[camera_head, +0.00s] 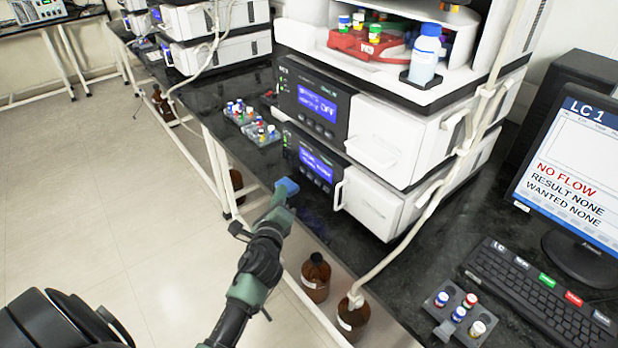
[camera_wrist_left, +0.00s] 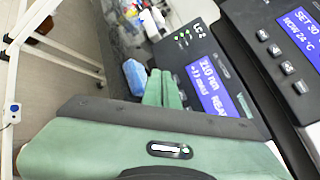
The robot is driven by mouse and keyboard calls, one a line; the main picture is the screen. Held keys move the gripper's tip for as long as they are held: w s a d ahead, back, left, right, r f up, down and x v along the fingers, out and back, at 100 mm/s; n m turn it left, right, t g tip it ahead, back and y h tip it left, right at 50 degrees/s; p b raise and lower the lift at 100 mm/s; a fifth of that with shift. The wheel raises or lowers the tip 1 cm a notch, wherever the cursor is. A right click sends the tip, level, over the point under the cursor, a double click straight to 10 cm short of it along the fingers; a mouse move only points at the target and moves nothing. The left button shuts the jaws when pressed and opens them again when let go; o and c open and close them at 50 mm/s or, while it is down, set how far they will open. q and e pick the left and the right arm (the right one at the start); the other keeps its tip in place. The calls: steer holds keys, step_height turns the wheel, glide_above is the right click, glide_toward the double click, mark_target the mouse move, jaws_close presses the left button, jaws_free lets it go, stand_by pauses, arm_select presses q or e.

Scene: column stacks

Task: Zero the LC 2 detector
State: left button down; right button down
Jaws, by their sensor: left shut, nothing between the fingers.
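In the head view a lower instrument (camera_head: 311,160) with a small blue screen stands under another instrument (camera_head: 314,106) in the nearest stack. In the left wrist view, the detector's screen (camera_wrist_left: 209,87) reads 210 nm with more text below, and a label starting "LC" shows near its top corner. Its lower keys are hidden or too small to tell. My left gripper (camera_head: 284,196) is at the bench's front edge, just in front of the lower instrument, apart from its face. In the left wrist view its green fingertips (camera_wrist_left: 163,84) are together and empty. My right gripper is out of view.
Vial racks (camera_head: 252,122) stand left of the stack. Brown bottles (camera_head: 316,275) stand below the bench edge. At right are a monitor (camera_head: 570,160) marked LC 1 and a keyboard (camera_head: 540,300). The floor at left is clear.

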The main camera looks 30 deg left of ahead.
mark_target(310, 176)
arm_select(q)
steer(key=w, duration=0.1)
steer(key=w+d+b, duration=0.1)
steer(key=w, duration=0.1)
steer(key=w+d, duration=0.1)
steer(key=w, duration=0.1)
steer(key=shift+f, duration=0.1)
steer(key=shift+w+d, duration=0.15)
steer(key=shift+w, duration=0.15)
stand_by(1.3)
steer(key=shift+w, duration=0.1)
stand_by(0.4)
steer(key=shift+w+d, duration=0.2)
steer(key=shift+w, duration=0.1)
steer(key=shift+w+d+b, duration=0.15)
steer(key=shift+w+b, duration=0.2)
steer(key=shift+b, duration=0.05)
stand_by(0.5)
stand_by(0.3)
steer(key=shift+s+a+p, duration=0.3)
steer(key=shift+s+p, duration=0.05)
steer(key=shift+s, duration=0.45)
